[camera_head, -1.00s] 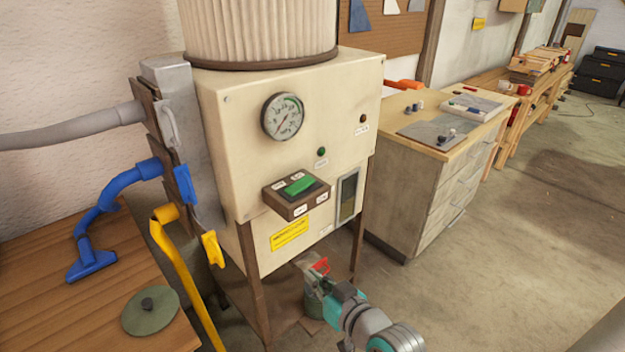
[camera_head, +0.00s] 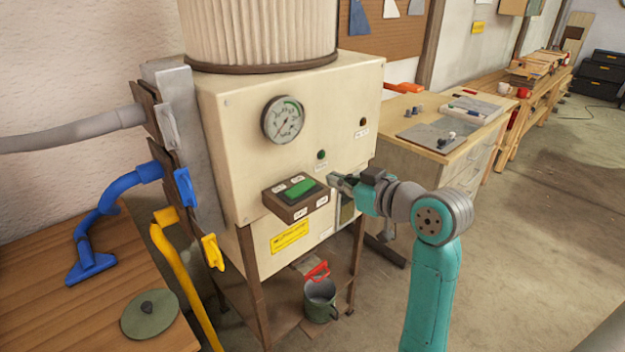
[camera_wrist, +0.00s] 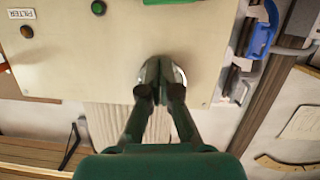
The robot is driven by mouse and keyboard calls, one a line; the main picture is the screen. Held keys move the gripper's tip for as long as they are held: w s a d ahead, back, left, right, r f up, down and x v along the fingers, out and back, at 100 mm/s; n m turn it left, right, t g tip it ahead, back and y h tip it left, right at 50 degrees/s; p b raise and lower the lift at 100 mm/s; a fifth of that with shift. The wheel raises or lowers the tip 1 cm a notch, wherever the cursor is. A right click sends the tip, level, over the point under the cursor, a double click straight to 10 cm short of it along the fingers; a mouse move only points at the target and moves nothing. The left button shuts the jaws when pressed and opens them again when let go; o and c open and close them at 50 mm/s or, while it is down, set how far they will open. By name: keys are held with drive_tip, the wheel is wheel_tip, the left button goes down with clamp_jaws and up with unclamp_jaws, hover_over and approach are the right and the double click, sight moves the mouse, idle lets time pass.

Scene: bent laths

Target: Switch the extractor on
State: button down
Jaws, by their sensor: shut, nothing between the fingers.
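The extractor is a cream cabinet (camera_head: 235,110) with a ribbed filter drum on top. A brown switch box (camera_head: 290,208) juts from its front and carries a green rocker (camera_head: 299,187). Above are a round gauge (camera_head: 284,120), a dark green lamp (camera_head: 321,155) and a brownish lamp (camera_head: 363,122). My gripper (camera_head: 334,180) is shut and empty, just right of the switch box in the head view. In the wrist view, which is upside down, my shut fingers (camera_wrist: 156,72) partly cover the gauge (camera_wrist: 181,78).
Left of the cabinet are a grey hose (camera_head: 70,130), a blue hose nozzle (camera_head: 92,262), a yellow tube (camera_head: 180,275) and a wooden bench (camera_head: 45,320). A green bucket (camera_head: 320,300) stands beneath the cabinet. A drawer unit (camera_head: 425,165) stands to the right, with open floor before it.

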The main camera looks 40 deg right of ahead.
drive_tip(key=shift+s+d+r, duration=0.15)
drive_tip(key=shift+d+r, duration=0.15)
drive_tip(key=shift+r, duration=0.35)
hover_over(313, 192)
drive_tip(key=f, duration=0.2)
drive_tip(key=shift+w+a+f, duration=0.2)
drive_tip(key=shift+a+f, duration=0.1)
drive_tip(key=shift+a, duration=0.1)
drive_tip(key=shift+s+d+f, duration=0.1)
drive_tip(key=shift+s+f, duration=0.05)
drive_tip(key=shift+f, duration=0.45)
drive_tip(key=shift+s+d+f, duration=0.1)
drive_tip(key=shift+f, duration=0.5)
drive_tip(key=shift+d+f, duration=0.1)
drive_tip(key=shift+f, duration=0.6)
drive_tip(key=shift+d+f, duration=0.1)
drive_tip(key=shift+f, duration=0.25)
drive_tip(key=shift+r, duration=0.1)
